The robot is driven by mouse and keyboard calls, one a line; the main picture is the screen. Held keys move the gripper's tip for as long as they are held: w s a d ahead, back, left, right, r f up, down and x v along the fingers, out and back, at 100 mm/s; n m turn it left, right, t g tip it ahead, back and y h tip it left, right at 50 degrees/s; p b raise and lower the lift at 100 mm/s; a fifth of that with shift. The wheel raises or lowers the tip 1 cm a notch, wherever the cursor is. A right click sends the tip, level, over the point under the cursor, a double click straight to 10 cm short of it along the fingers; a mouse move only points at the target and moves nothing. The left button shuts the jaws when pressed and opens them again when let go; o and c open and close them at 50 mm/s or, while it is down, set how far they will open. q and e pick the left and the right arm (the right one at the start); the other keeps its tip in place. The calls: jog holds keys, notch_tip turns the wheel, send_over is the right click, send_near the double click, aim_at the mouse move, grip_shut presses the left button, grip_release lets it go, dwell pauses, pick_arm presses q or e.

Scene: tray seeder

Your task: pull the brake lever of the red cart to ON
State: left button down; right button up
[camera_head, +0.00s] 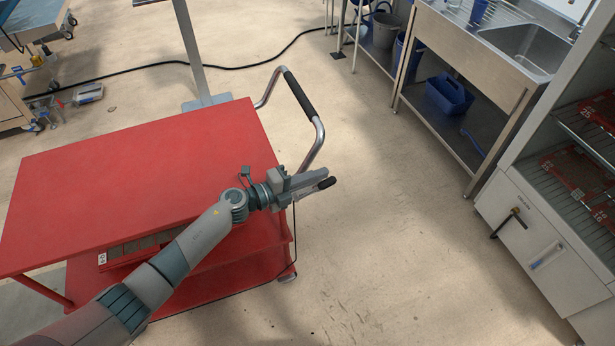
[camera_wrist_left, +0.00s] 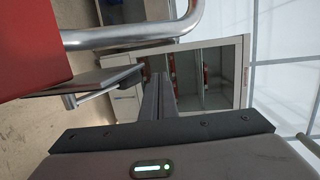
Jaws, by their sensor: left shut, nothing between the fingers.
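The red cart (camera_head: 150,150) stands at left, with a bent silver push handle (camera_head: 318,135) at its right end. Its red edge (camera_wrist_left: 28,40) and the silver tube (camera_wrist_left: 130,38) also show in the left wrist view. My left gripper (camera_head: 328,174) is shut and empty, just past the cart's near right corner. My right gripper is out of view.
A steel sink bench (camera_head: 470,60) with a blue caddy (camera_head: 449,95) beneath stands at the upper right. A post (camera_head: 190,50) rises behind the cart. The floor between cart and cabinet is clear.

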aim_at(324, 185)
pick_arm(q)
jog(key=shift+w+d+f+b, duration=0.3)
jog(key=shift+d+f+b, duration=0.1)
jog(key=shift+d+f, duration=0.55)
jog(key=shift+d, duration=0.1)
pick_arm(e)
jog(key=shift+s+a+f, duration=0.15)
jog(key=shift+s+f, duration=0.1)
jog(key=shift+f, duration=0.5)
pick_arm(q)
jog(key=shift+w, duration=0.1)
jog(key=shift+r, duration=0.1)
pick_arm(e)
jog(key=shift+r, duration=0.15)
